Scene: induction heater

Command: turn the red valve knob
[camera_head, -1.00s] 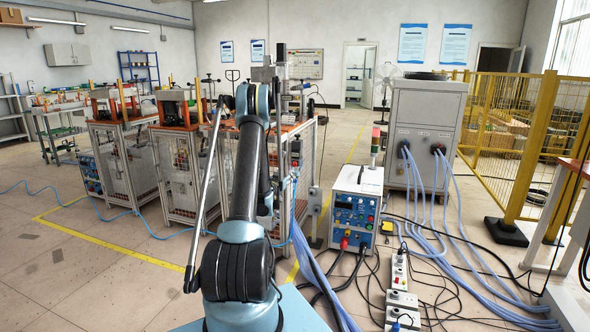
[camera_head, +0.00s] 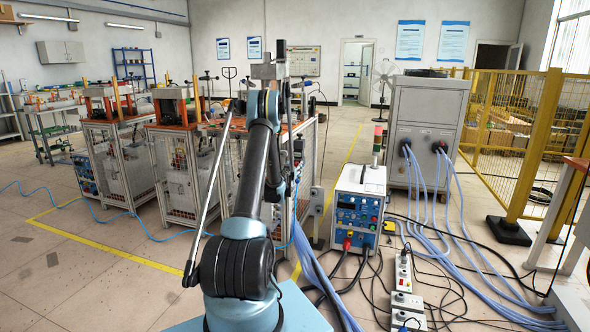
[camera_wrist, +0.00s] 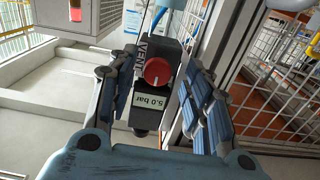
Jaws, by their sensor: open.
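The red valve knob (camera_wrist: 157,72) is round, with a white mark at its lower edge. It sits on a dark valve body (camera_wrist: 150,111) labelled "VENT" and "5.0 bar", in the middle of the wrist view. My gripper (camera_wrist: 163,85) is open, with one blue-padded finger on each side of the valve body. The knob lies between the fingers in the picture; I see gaps on both sides. I cannot tell the depth between fingertips and knob.
A metal frame post (camera_wrist: 208,50) stands close to the right finger. Caged workstations (camera_head: 180,175) stand left of my arm. A white and blue power unit (camera_head: 357,205) and cables (camera_head: 440,235) are on the floor at right.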

